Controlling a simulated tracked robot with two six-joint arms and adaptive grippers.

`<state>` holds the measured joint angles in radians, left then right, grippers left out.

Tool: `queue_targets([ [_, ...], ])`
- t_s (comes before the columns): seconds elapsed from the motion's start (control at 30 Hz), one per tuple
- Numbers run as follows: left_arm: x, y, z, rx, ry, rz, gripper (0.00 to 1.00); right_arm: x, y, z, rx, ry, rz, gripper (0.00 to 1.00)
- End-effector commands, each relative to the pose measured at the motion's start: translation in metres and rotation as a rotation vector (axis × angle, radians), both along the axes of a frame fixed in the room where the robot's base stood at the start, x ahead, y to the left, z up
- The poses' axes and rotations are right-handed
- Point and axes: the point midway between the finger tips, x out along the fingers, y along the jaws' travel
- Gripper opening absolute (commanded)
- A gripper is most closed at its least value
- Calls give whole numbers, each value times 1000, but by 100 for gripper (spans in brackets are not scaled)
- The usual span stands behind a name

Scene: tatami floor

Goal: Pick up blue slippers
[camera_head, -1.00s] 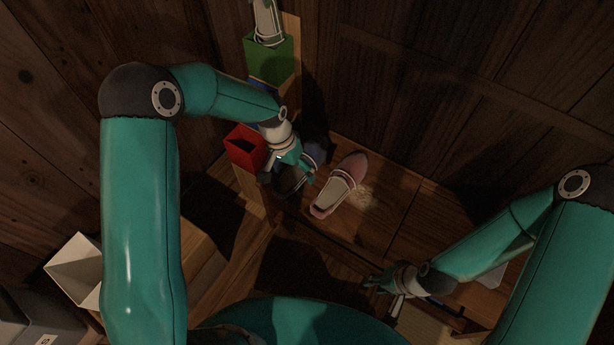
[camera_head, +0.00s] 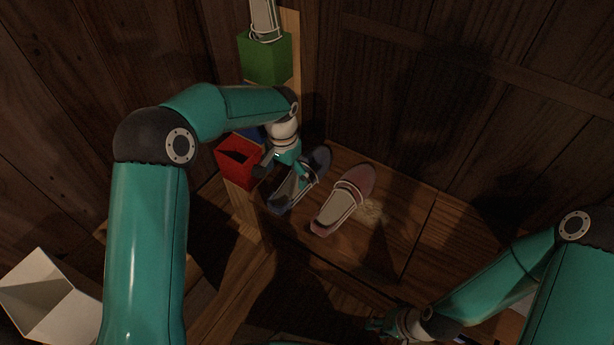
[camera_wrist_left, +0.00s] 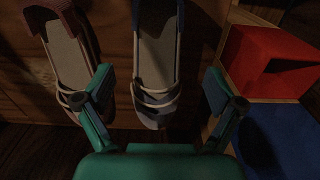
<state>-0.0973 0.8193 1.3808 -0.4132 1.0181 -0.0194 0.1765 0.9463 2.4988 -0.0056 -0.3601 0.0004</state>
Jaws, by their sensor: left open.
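A dark blue slipper (camera_head: 318,160) with a grey insole lies on the wooden shelf, beside a pink slipper (camera_head: 357,180). My left gripper (camera_head: 283,178) is above the blue slipper and hides part of it. In the left wrist view, the blue slipper (camera_wrist_left: 157,50) lies lengthwise between the spread fingers of the left gripper (camera_wrist_left: 158,85). Nothing is gripped. The pink slipper (camera_wrist_left: 66,60) is just left of the fingers there. My right gripper (camera_head: 388,325) is low in the head view, away from the slippers; its jaws are too dark to judge.
A red open box (camera_head: 238,160) stands just left of the blue slipper, close to the left gripper. A green box (camera_head: 265,58) holding light footwear is behind it. A blue surface (camera_wrist_left: 280,140) lies below the red box. Wooden walls close the back; shelf to the right is clear.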

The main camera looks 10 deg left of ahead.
Motion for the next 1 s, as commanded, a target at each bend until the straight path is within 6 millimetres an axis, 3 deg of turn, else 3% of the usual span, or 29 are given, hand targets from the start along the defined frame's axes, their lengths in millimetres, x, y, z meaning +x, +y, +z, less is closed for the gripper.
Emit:
queue_targets([
  [0.1, 0, 0, -17, 0, -1, 1, 94, 0, 0, -7, 0, 0, 0, 32],
  [0.37, 0, -1, -32, 0, 0, 0, 94, 0, 0, -15, 0, 0, 0, 32],
  [0.63, -2, -3, -69, 0, 0, 1, 94, 0, 0, -37, 0, 1, 0, 32],
  [0.93, -1, -3, -73, 0, -1, 2, 94, 0, 0, -37, 0, 0, 0, 32],
  [1.0, -1, -3, -73, 0, -1, 2, 84, 0, 0, -37, 0, 0, 0, 32],
])
